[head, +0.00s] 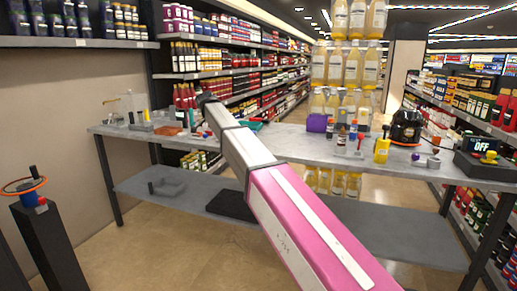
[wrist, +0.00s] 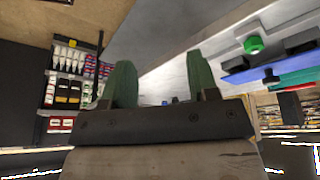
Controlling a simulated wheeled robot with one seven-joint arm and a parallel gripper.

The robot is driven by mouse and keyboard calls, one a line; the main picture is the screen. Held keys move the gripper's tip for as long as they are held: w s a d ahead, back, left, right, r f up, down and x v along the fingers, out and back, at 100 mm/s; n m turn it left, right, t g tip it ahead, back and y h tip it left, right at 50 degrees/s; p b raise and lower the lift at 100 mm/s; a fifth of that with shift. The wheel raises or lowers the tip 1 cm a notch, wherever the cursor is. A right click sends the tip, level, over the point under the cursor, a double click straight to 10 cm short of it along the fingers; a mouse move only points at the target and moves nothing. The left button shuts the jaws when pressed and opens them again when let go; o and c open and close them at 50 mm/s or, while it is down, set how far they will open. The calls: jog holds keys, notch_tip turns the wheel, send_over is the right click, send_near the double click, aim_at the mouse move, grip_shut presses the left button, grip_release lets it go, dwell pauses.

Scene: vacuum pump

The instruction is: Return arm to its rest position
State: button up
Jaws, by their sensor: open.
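My arm reaches from the lower right up to the middle left in the head view, across the front of the grey table (head: 290,150). My gripper (wrist: 158,72) shows in the wrist view with its two green fingers spread apart and nothing between them. In the head view I cannot make out the fingers. A black pump-like device (head: 406,127) stands on the right part of the table. Right of it is a dark box with a display (head: 484,148) reading OFF.
A pedestal with an orange-rimmed handwheel (head: 24,186) stands at the left. Small bottles and tools crowd the tabletop. The lower shelf (head: 330,215) holds a black mat (head: 232,205) and a grey tray (head: 168,186). Stocked store shelves stand behind. Floor at front left is clear.

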jog(key=s+d+f+n+g+y, duration=0.1)
jog(key=s+d+f+n, duration=0.3)
jog(key=d+f, duration=0.8)
jog(key=s+d+f+n+y, duration=0.1)
jog(key=s+d+f+n, duration=0.2)
jog(key=s+d+f, duration=0.55)
jog(key=s+d+f+n+y, duration=0.1)
jog(key=s+d+f+n, duration=0.1)
jog(key=s+d+f, duration=0.5)
jog(key=s+d+f+n, duration=0.3)
jog(key=s+d+f, duration=0.4)
jog(key=f, duration=0.5)
jog(key=shift+s+d+f+g+y, duration=0.15)
jog(key=shift+s+d+g+y, duration=0.2)
jog(key=shift+s, duration=0.9)
